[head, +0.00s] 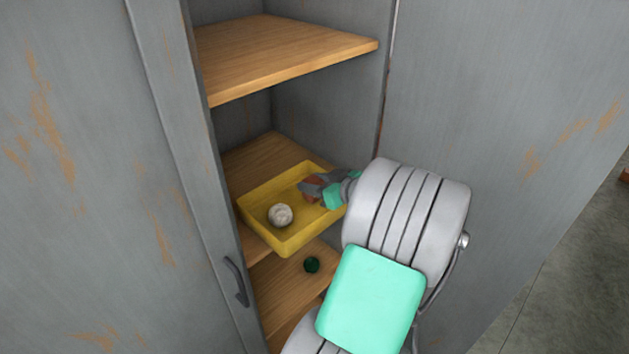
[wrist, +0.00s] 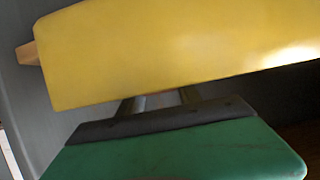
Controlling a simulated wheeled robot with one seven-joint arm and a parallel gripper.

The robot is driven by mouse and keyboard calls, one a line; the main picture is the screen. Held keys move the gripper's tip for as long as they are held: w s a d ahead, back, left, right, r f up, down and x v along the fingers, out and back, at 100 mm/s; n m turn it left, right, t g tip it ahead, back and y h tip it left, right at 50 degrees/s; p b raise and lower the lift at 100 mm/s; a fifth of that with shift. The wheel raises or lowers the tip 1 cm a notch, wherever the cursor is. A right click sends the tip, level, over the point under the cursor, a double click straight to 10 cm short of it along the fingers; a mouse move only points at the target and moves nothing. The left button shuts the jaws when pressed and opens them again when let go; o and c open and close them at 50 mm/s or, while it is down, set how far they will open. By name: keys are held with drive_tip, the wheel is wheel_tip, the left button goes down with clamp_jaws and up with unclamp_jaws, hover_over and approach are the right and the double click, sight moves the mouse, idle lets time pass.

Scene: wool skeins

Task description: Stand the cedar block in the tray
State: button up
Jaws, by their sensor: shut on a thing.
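The yellow tray (head: 290,239) sits on a middle shelf inside the grey cabinet. My gripper (head: 316,189) reaches over the tray's right end, with its fingers inside the tray. It is shut on a small reddish-brown piece, which looks like the cedar block (head: 311,183); the fingers cover much of it. I cannot tell whether the block touches the tray floor. In the wrist view the tray's outer wall (wrist: 180,50) fills the upper part and hides the fingertips and the block.
A cream wool ball (head: 280,215) lies in the tray, left of my gripper. A dark green ball (head: 312,265) lies on the lower shelf (head: 285,283). An upper shelf (head: 285,52) hangs above the tray. Cabinet walls flank the opening, and a door handle (head: 236,281) stands at the left.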

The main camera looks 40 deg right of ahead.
drive_tip(key=shift+f+b, duration=0.35)
drive_tip(key=shift+f, duration=0.15)
drive_tip(key=o, duration=1.3)
drive_tip(key=shift+r, duration=0.1)
drive_tip(key=shift+o, duration=0.2)
drive_tip(key=shift+r+p, duration=0.35)
drive_tip(key=shift+p, duration=0.1)
drive_tip(key=b+v, duration=0.2)
drive_tip(key=v, duration=1)
drive_tip(key=shift+f+b, duration=0.2)
drive_tip(key=shift+b, duration=0.1)
drive_tip(key=shift+s, duration=0.1)
